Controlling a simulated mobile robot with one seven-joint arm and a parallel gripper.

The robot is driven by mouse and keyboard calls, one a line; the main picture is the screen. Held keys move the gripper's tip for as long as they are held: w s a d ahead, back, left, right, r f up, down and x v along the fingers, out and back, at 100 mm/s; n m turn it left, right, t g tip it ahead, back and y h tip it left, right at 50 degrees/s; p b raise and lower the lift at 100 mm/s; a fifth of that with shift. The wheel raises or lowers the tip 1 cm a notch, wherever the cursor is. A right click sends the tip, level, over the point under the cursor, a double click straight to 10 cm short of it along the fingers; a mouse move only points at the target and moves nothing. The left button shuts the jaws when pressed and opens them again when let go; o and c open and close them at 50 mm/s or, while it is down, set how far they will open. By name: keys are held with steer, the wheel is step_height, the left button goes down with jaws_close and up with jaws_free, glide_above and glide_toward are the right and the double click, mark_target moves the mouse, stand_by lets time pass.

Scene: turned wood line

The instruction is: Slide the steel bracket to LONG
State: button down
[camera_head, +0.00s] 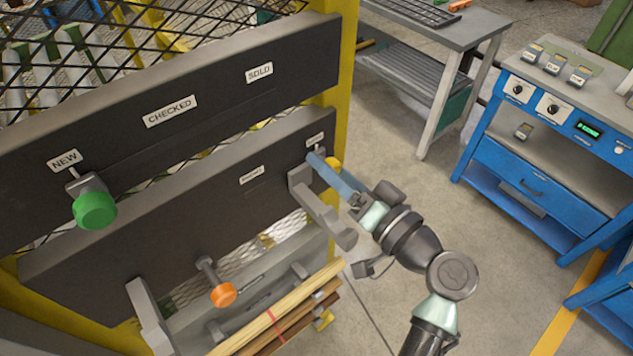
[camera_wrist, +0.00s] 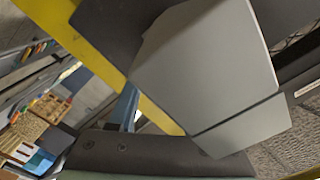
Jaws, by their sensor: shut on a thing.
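The steel bracket (camera_head: 318,208) is a grey L-shaped piece on the lower dark board (camera_head: 200,215), near its right end. It fills the middle of the wrist view (camera_wrist: 205,75) as a large grey block. My gripper (camera_head: 320,165), with blue fingers, reaches it from the right and is shut at its upper part; the exact contact is hidden. One blue finger shows in the wrist view. A small label (camera_head: 315,140) sits just above my gripper, and another label (camera_head: 251,175) lies to its left. Both are too small to read surely.
The upper board has labels NEW, CHECKED and SOLD, with a green knob (camera_head: 95,210) under NEW. An orange knob (camera_head: 222,294), another grey bracket (camera_head: 150,315) and wooden rods (camera_head: 280,308) are lower left. A yellow post (camera_head: 345,70) stands at the board's right end. Blue workbench (camera_head: 525,180) stands right.

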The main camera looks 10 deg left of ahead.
steer(key=shift+w+d, duration=0.1)
steer(key=shift+d, duration=0.1)
steer(key=c, duration=0.6)
jaws_free()
steer(key=shift+o, duration=0.7)
steer(key=shift+w, duration=0.15)
steer(key=shift+s+d, duration=0.1)
steer(key=shift+s, duration=0.15)
steer(key=b+v, duration=0.4)
steer(key=v, duration=0.8)
steer(key=shift+s+d, duration=0.2)
